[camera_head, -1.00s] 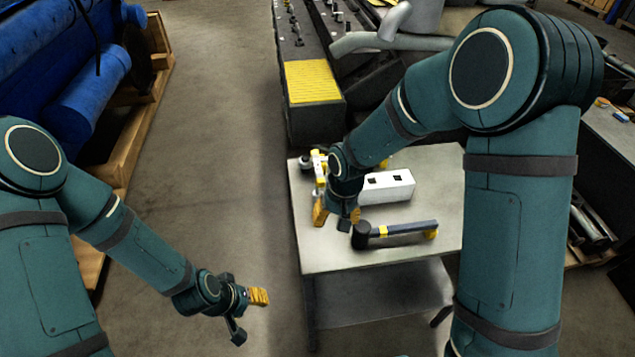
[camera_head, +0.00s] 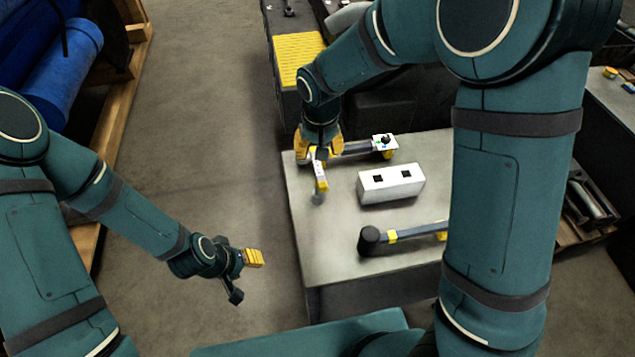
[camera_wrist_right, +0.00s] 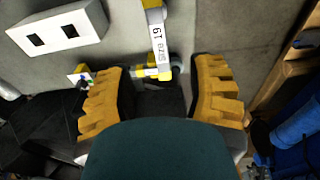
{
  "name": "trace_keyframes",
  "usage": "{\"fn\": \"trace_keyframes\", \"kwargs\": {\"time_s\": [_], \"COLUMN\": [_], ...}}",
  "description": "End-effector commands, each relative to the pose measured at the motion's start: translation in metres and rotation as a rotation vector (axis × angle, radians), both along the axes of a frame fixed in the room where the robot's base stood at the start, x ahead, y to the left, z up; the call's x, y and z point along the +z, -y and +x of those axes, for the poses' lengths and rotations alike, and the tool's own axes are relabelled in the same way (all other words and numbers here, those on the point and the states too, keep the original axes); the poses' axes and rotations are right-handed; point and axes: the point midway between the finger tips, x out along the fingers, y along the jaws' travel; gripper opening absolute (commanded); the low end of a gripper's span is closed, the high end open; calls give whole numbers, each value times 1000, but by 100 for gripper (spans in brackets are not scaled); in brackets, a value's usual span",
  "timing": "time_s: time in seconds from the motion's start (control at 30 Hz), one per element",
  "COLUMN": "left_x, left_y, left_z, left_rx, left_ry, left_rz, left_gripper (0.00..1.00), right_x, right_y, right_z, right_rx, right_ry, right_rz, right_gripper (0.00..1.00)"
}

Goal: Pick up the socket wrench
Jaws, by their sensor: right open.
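A wrench with a white "size 19" label (camera_wrist_right: 158,40) and yellow parts lies at the table's far left corner; its labelled arm also shows in the head view (camera_head: 320,172). A dark bar (camera_head: 357,148) beside it runs right to a small coloured marker plate (camera_head: 384,141). My right gripper (camera_wrist_right: 160,88) is open above the labelled wrench, pointing down. In the wrist view the wrench's yellow and grey end lies between the two yellow fingers, with no grip visible. My left gripper (camera_head: 246,278) is open and empty left of the table.
The grey table (camera_head: 325,255) also holds a white block with two square holes (camera_head: 392,183). A dark-handled tool with a black round head (camera_head: 370,239) lies near its front. A yellow-topped machine (camera_head: 298,60) stands behind.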

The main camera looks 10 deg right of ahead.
Motion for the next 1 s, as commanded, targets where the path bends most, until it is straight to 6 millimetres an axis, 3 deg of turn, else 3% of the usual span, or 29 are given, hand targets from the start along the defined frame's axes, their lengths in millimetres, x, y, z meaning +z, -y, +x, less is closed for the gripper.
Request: {"fn": "trace_keyframes", "kwargs": {"time_s": [0.1, 0.37, 0.7, 1.0], "left_x": [-2, -2, -2, -2], "left_y": [0, 0, 0, 0], "left_z": [0, 0, 0, 0], "left_rx": [0, 0, 0, 0], "left_ry": [0, 1, 1, 1], "left_rz": [0, 1, 0, 0], "left_gripper": [47, 47, 47, 47], "right_x": [-22, -41, -85, -91], "right_y": [1, 1, 1, 0], "right_z": [2, 4, 5, 7], "right_rx": [-1, -1, -1, -1], "right_ry": [-4, -2, -3, 0], "right_rz": [-2, 0, -1, 1], "right_gripper": [55, 55, 55, 55]}}
